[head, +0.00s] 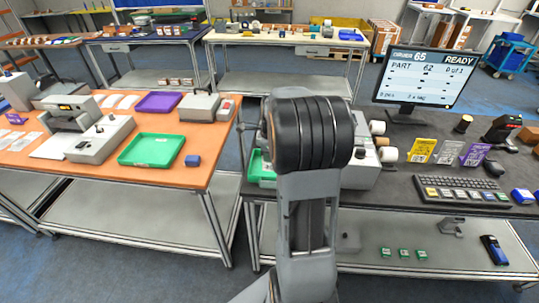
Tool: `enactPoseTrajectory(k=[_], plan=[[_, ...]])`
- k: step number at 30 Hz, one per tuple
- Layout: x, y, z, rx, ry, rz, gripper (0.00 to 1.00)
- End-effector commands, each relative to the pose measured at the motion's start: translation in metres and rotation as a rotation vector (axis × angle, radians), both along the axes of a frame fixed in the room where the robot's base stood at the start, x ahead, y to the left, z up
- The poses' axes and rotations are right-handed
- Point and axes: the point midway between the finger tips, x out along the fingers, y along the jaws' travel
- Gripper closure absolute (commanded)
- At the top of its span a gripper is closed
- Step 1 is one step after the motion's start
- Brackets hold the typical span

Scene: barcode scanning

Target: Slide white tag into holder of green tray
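A white tag (449,152) with dark print is on the dark table, between a yellow tag (422,150) and a purple tag (475,155). A green tray (152,150) lies on the orange-topped table at the left. Part of another green item, perhaps a tray, (255,168) shows at the dark table's left end, mostly hidden by my arm. I cannot make out a tag holder on either. My arm rises in the middle, and its black ribbed part blocks the view behind it. My gripper's fingers do not show.
A monitor (424,80) and a keyboard (463,190) stand on the dark table (395,195). A gap separates the two tables.

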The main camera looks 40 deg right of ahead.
Motion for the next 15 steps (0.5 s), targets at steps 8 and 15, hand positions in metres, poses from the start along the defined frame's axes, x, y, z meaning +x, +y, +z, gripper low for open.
enactPoseTrajectory(k=[8,15], plan=[[0.0,-0.001,-0.024,0.001,0.001,-0.001,1.0],[0.0,-0.001,-0.041,0.0,0.0,-0.001,1.0]])
